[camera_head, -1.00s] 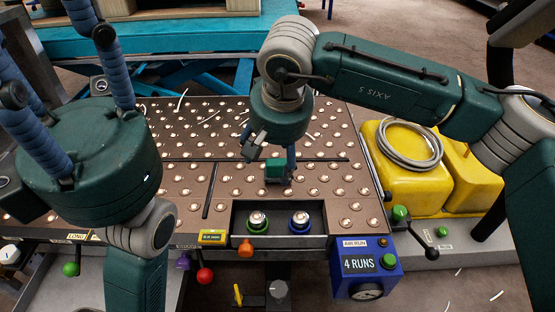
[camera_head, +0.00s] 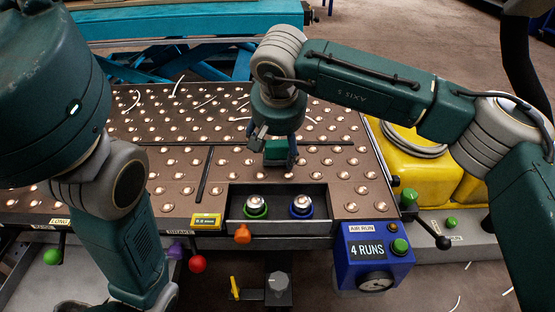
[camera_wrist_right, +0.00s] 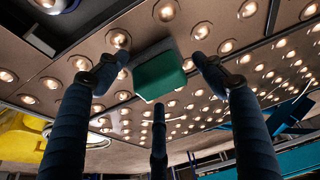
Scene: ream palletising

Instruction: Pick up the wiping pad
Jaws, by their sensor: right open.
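The wiping pad (camera_head: 275,153), a green block on a grey base, lies on the ball-studded table behind the shallow tray. My right gripper (camera_head: 277,146) is over it, pointing down, partly hiding it. In the right wrist view the pad (camera_wrist_right: 160,75) sits between the spread blue fingers of the open right gripper (camera_wrist_right: 157,72). Gaps show between the pad and the two side fingers; the third finger is in front of it.
The tray (camera_head: 277,220) at the table's front edge holds a green-ringed knob (camera_head: 255,207) and a blue-ringed knob (camera_head: 301,206). A blue "4 RUNS" box (camera_head: 371,258) hangs at right. Yellow containers (camera_head: 410,165) stand beyond the table's right side. Thin white strips lie on the table's far part.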

